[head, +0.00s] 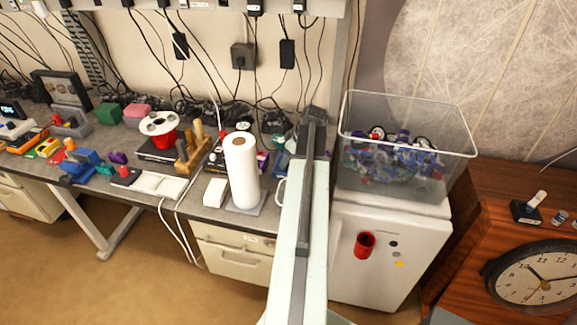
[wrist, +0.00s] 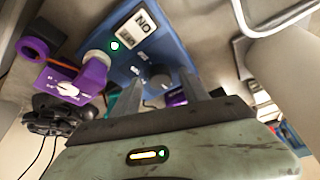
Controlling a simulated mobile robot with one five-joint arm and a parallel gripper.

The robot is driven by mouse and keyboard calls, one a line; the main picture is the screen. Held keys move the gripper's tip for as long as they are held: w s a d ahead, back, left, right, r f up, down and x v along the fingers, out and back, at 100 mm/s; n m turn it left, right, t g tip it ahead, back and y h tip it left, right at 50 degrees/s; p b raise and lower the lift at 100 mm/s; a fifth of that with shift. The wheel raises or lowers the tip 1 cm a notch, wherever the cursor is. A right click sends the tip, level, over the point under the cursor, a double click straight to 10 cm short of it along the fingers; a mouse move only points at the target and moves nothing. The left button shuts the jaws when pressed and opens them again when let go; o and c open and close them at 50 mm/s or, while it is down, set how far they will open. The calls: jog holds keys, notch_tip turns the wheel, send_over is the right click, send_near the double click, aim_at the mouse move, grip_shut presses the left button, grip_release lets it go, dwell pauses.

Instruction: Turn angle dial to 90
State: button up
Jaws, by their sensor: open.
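The marks are too small to read, so I cannot tell which knob is the angle dial. In the head view my arm hides the gripper.
In the wrist view, black cables (wrist: 50,122) lie at left and a metal handle (wrist: 275,18) is at upper right. In the head view, the cluttered bench (head: 125,208) holds a paper roll (head: 242,170); a clear bin (head: 400,185) stands right of my arm.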

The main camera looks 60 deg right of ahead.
jog(key=shift+w+r, duration=0.1)
grip_shut()
jog(key=shift+a+m, duration=0.1)
jog(key=shift+m, duration=0.2)
jog(key=m+h, duration=0.1)
jog(key=m, duration=0.1)
jog(key=shift+a+m, duration=0.1)
jog(key=shift+m, duration=0.3)
jog(key=m+g+h, duration=0.1)
jog(key=m, duration=0.3)
jog(key=shift+h, duration=0.4)
jog(key=m, duration=0.2)
jog(key=m+g+h, duration=0.1)
jog(key=m, duration=0.1)
jog(key=shift+w+a+m+g, duration=0.1)
jog(key=shift+w+m+g, duration=0.05)
jog(key=shift+m+g, duration=0.2)
jog(key=shift+w+m+g, duration=0.1)
jog(key=shift+m+g, duration=0.55)
jog(key=shift+m, duration=1.4)
